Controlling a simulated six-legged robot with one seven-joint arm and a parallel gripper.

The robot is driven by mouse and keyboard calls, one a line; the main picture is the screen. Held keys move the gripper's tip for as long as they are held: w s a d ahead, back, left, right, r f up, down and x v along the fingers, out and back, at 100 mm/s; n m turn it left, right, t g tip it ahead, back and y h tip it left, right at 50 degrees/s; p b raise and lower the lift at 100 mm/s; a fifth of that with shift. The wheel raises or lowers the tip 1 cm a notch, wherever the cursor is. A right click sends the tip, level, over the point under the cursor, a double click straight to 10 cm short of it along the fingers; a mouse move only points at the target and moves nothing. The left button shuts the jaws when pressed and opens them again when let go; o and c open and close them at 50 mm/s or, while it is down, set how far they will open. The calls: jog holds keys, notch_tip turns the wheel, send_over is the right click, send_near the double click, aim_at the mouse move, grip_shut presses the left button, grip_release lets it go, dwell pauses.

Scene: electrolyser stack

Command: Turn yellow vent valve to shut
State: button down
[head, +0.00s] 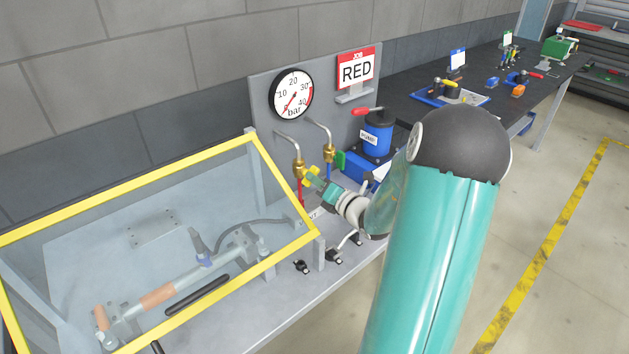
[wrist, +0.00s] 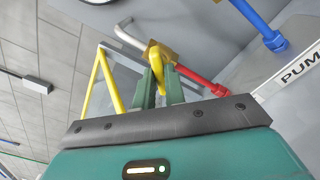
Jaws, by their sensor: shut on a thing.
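The yellow vent valve handle (head: 311,173) sits at a brass valve body (head: 299,169) on a pipe with a red hose below it, in front of the grey panel. In the wrist view the yellow handle (wrist: 155,60) stands out from the brass body toward me, and its near end is between my two green fingers. My gripper (head: 320,181) is shut on the handle; it also shows in the wrist view (wrist: 161,82). The fingers hide part of the handle. I cannot tell from these views how far the valve is turned.
A second brass valve (head: 329,153) with a green handle (head: 340,160) stands close on the right, above a blue hose. The blue pump (head: 376,134) is further right. A yellow-framed clear guard (head: 282,184) stands close on the left. A pressure gauge (head: 291,94) hangs above.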

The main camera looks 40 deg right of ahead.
jog(key=m, duration=0.4)
jog(key=shift+m, duration=0.3)
jog(key=m, duration=0.4)
jog(key=c, duration=1.3)
grip_release()
jog(key=shift+s, duration=0.15)
jog(key=s, duration=0.6)
jog(key=shift+s+d, duration=0.1)
jog(key=shift+s, duration=0.3)
